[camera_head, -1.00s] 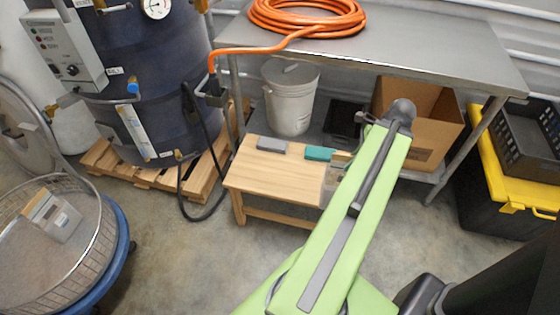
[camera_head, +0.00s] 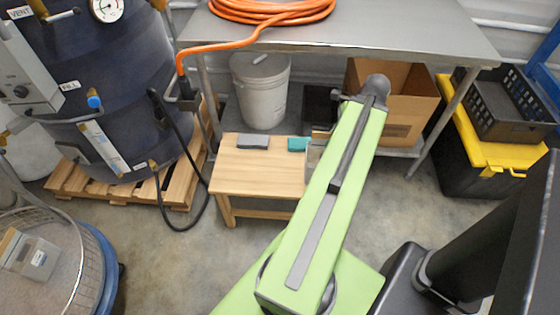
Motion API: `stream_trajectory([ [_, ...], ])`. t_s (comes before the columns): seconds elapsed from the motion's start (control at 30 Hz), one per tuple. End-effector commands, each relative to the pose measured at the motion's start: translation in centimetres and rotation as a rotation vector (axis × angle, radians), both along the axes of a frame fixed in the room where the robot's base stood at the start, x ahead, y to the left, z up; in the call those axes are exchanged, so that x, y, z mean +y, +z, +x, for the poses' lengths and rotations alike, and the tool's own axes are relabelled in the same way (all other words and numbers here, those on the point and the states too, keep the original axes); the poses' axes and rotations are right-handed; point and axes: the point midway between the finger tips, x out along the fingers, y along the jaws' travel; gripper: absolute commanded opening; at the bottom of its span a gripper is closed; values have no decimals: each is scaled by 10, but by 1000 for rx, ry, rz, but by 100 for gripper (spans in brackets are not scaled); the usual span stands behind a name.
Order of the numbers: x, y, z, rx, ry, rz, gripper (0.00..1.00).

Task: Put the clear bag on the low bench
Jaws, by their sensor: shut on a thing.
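The low bench (camera_head: 255,172) is a small light-wood table in the middle of the view, in front of the steel table. My green arm reaches past its right side, and my gripper (camera_head: 320,134) is mostly hidden behind the arm at the bench's back right. A small greyish see-through patch, which looks like the clear bag (camera_head: 313,154), shows beside the arm over the bench's right end. My gripper is shut on it. Most of the bag is hidden, and I cannot tell whether it touches the bench top.
A grey block (camera_head: 252,141) and a teal block (camera_head: 298,144) lie along the bench's back edge. Another clear pouch (camera_head: 36,258) lies in the wire basket (camera_head: 78,250) at left. A white bucket (camera_head: 262,95) and cardboard box (camera_head: 400,120) stand behind. The bench's front left is bare.

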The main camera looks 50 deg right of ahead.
Motion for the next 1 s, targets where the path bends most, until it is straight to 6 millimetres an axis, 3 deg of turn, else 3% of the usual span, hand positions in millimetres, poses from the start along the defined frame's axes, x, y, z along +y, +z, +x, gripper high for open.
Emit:
stream_trajectory([
  [0.47,4,-6,16,-1,21,1,0],
  [0.67,1,-27,41,-7,17,-18,0],
  [1.0,-25,-66,102,-7,17,-18,0],
])
